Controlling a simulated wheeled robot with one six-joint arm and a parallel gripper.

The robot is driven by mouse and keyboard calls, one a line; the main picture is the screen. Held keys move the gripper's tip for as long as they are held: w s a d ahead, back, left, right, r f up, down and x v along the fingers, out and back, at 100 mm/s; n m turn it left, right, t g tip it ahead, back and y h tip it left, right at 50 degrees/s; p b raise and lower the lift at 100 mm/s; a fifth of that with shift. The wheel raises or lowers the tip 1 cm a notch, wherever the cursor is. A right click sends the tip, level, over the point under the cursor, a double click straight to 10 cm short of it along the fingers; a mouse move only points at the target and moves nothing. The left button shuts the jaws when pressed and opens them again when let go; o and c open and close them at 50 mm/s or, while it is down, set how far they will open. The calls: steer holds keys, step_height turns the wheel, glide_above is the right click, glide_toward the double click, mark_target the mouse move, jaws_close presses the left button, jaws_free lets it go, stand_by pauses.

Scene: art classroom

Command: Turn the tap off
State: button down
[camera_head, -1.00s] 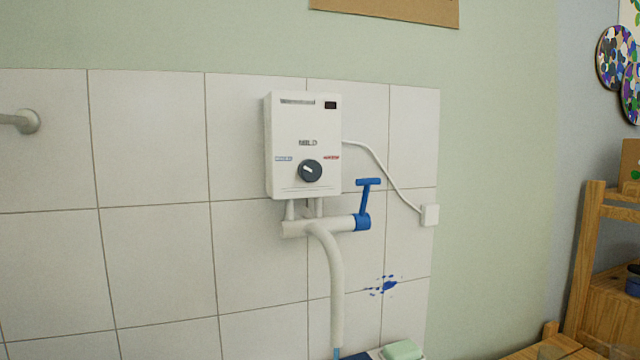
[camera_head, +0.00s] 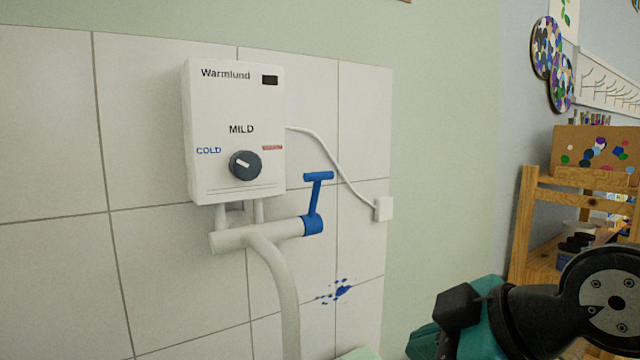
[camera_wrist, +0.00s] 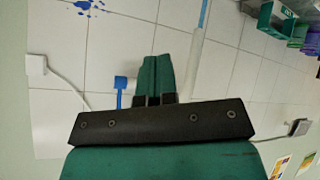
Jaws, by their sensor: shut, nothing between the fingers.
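The tap has a blue T-shaped handle (camera_head: 316,196) on the right end of a white horizontal pipe (camera_head: 262,234), under a white water heater (camera_head: 235,130). The handle points up, leaning slightly right. A pale hose (camera_head: 285,290) bends down from the pipe; whether water flows cannot be seen. In the wrist view, my gripper (camera_wrist: 157,60) has its green fingers together and empty. The blue handle (camera_wrist: 121,90) shows just left of the fingers, apart from them in the picture and partly hidden by the black gripper body. My arm is at the lower right in the head view.
A white cable runs from the heater to a wall box (camera_head: 383,208). Blue paint (camera_head: 341,291) is splashed on the tiles below the tap. A wooden shelf (camera_head: 530,225) stands at the right. The wall around the handle looks clear.

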steer(key=w+a+r+n+t+y, duration=0.2)
steer(key=w+r+n+t, duration=0.3)
steer(key=n+t+y, duration=0.2)
steer(key=n+t, duration=0.2)
steer(key=n, duration=0.2)
glide_toward(321, 178)
steer(key=p+x, duration=0.5)
steer(key=x, duration=0.1)
steer(key=shift+w+a, duration=0.15)
steer(key=shift+w, duration=0.05)
steer(key=shift+w+a, duration=0.35)
steer(key=shift+w, duration=0.15)
steer(key=shift+p, duration=0.3)
